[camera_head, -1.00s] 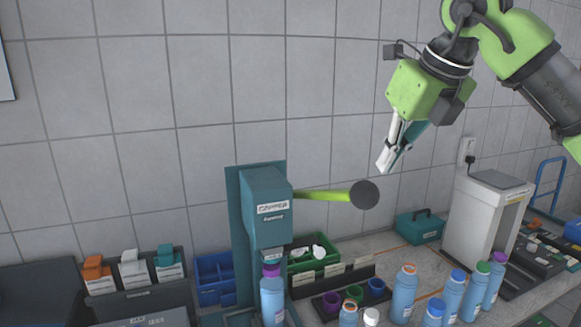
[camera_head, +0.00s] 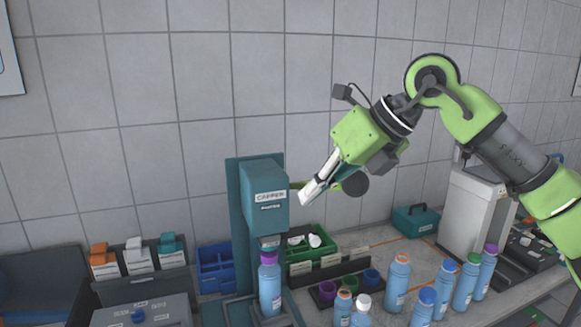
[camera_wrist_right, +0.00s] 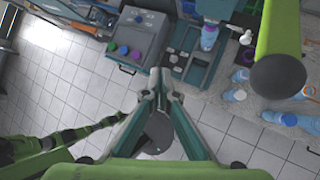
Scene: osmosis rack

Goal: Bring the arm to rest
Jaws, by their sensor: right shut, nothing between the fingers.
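My right gripper (camera_head: 308,196) is in the air in front of the capper (camera_head: 265,205), its fingers pointing down and left. It is shut and empty; its fingers (camera_wrist_right: 160,80) meet in the right wrist view. In the head view the gripper partly covers the capper's green lever, whose dark round knob (camera_head: 355,184) shows just to its right. The lever and knob (camera_wrist_right: 278,76) also show at the right of the wrist view. Whether gripper and lever touch is unclear. A blue bottle with a purple cap (camera_head: 269,285) stands upright under the capper head.
Several blue bottles (camera_head: 396,284) stand on the bench at the right. Behind are a green bin (camera_head: 312,262), blue bins (camera_head: 215,268) and a teal box (camera_head: 415,222). A control box (camera_wrist_right: 137,40) sits left of the capper. Bare tiled floor (camera_wrist_right: 75,90) shows below.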

